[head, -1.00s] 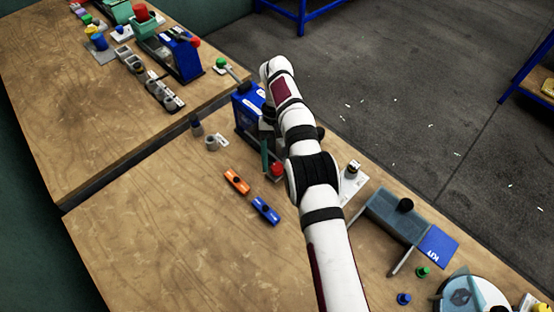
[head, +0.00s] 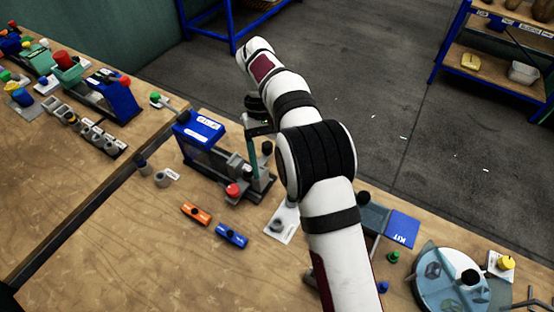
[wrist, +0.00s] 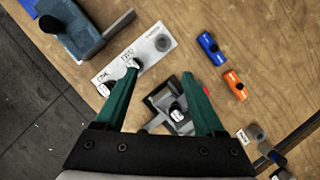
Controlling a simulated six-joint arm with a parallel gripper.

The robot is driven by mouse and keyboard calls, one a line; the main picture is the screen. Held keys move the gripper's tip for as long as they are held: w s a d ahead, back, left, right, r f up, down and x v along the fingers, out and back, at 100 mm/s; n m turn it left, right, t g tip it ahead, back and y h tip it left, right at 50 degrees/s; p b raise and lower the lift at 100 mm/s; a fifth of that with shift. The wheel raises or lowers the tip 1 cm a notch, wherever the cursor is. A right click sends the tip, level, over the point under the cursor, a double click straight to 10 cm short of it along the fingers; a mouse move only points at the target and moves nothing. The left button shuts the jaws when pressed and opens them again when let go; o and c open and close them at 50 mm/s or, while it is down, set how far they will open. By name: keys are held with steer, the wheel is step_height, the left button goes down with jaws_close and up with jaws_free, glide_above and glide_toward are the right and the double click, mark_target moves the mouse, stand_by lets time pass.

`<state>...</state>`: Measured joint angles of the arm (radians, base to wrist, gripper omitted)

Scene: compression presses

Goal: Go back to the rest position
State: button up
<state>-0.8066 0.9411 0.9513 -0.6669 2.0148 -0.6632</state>
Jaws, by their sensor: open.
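My gripper (wrist: 163,76) has two green fingers spread apart, with nothing held between them in the wrist view. In the head view its green finger (head: 252,148) shows beside the blue press (head: 198,128), partly hidden by my arm. The press has a red knob (head: 233,190) at its front. A white labelled plate (wrist: 160,44) lies beyond the left fingertip. I cannot tell the exact gap between fingers and press.
An orange piece (head: 196,213) and a blue piece (head: 232,236) lie on the wooden bench. A KIT box (head: 400,228) and a round disc station (head: 440,275) are to the right. More presses stand on the left bench. Bare wood is free at the front left.

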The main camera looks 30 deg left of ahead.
steer(key=shift+w+d+r, duration=0.4)
steer(key=shift+d+r, duration=0.1)
steer(key=shift+d, duration=0.3)
steer(key=s+d+r+m+y, duration=0.25)
steer(key=d+r, duration=0.25)
steer(key=d, duration=0.4)
steer(key=s+d+r+m+y, duration=0.1)
steer(key=d+r+m, duration=0.35)
steer(key=d, duration=0.45)
steer(key=s+d+f+m+t+y, duration=0.1)
steer(key=s+d+m, duration=0.3)
steer(key=s, duration=0.3)
steer(key=s+d+f+m+t, duration=0.2)
steer(key=s+d, duration=0.3)
steer(key=s, duration=0.3)
steer(key=shift+s+d+m+y, duration=0.25)
steer(key=shift+m+y, duration=0.1)
steer(key=shift+m, duration=0.55)
